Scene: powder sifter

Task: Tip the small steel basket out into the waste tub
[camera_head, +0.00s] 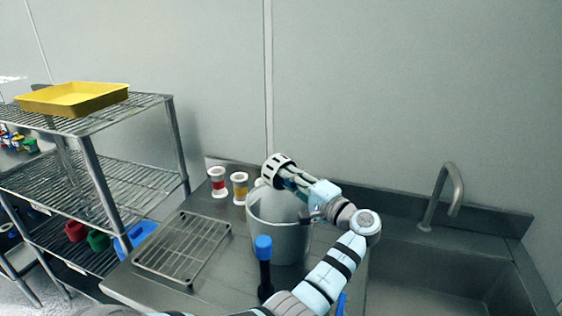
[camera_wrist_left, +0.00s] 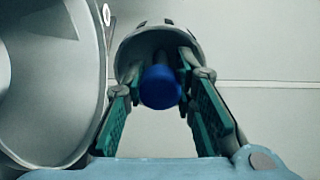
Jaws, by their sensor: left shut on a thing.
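The small steel basket (camera_head: 278,168) is a short pale cylinder with dark slots, held tilted above the rear of the waste tub (camera_head: 283,243), a round grey bucket on the steel counter. My left gripper (camera_head: 292,180) is shut on the basket. In the left wrist view, the basket (camera_wrist_left: 128,54) is beyond the teal fingers (camera_wrist_left: 165,105), its hollow side facing the camera. A blue round knob (camera_wrist_left: 160,88) shows between the fingers, and their exact grip point is unclear. The tub's rim (camera_wrist_left: 103,60) is at the left there. My right gripper is out of view.
A blue-topped black handle (camera_head: 264,258) stands in front of the tub. A wire rack (camera_head: 184,247) lies left of it. Two small jars, red-banded (camera_head: 217,182) and yellow-banded (camera_head: 240,188), stand behind. A sink with tap (camera_head: 440,195) is right; shelving with a yellow tray (camera_head: 72,97) is left.

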